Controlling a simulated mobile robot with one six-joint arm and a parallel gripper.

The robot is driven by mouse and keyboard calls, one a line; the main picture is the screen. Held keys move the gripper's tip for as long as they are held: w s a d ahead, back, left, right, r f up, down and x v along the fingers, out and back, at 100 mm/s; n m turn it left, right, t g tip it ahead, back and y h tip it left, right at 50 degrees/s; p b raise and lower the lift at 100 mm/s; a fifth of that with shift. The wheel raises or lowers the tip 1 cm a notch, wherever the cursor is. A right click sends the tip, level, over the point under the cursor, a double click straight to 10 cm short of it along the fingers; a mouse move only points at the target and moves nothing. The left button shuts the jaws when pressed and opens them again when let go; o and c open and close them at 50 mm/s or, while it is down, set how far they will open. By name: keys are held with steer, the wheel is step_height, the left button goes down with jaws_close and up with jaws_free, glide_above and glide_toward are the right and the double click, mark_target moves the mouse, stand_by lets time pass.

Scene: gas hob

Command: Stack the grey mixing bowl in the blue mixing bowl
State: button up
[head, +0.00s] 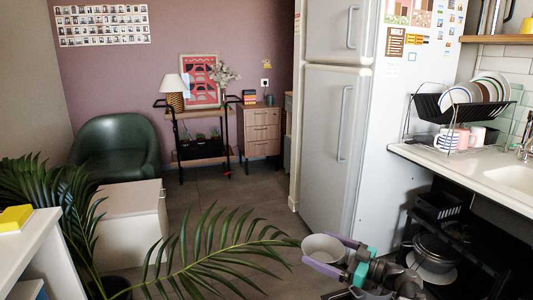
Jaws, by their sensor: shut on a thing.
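My gripper (318,249) is at the bottom of the head view, right of the middle, with its purple fingers pointing left. It is shut on a pale grey bowl, the grey mixing bowl (325,246), and holds it above the floor. The fingers pass along the near and far sides of the bowl and hide part of it. The inside of the bowl faces up towards the camera and looks empty. The blue mixing bowl is not in view.
A white fridge (330,130) stands behind the gripper. At right, a counter (465,170) carries a black dish rack (465,105) above dark shelves with a pot (435,250). Palm leaves (215,255) reach in at left. Open floor (235,205) lies between.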

step_height(320, 180, up, 21)
steer(key=p, duration=2.7)
steer(key=shift+f, duration=0.15)
steer(key=s+d+r+m+t+h+p, duration=0.1)
steer(key=s+d+r+m+t+h, duration=0.2)
steer(key=d, duration=1.3)
steer(key=s+d+m+t+h+p, duration=0.1)
steer(key=d+m+t+h, duration=0.25)
steer(key=d, duration=1.15)
steer(key=s+d+r+m+h, duration=0.1)
steer(key=s+d+h, duration=0.2)
steer(key=s+d, duration=0.2)
steer(key=s+d+r+m+h, duration=0.1)
steer(key=s+d+m+h, duration=0.1)
steer(key=s+d, duration=0.4)
steer(key=s+d+r+m+h+p, duration=0.1)
steer(key=s+d+h, duration=0.3)
steer(key=d, duration=1)
steer(key=shift+s+r+m+t, duration=0.25)
steer(key=shift+s+m+t, duration=0.25)
steer(key=shift+s, duration=0.65)
steer(key=shift+d, duration=0.1)
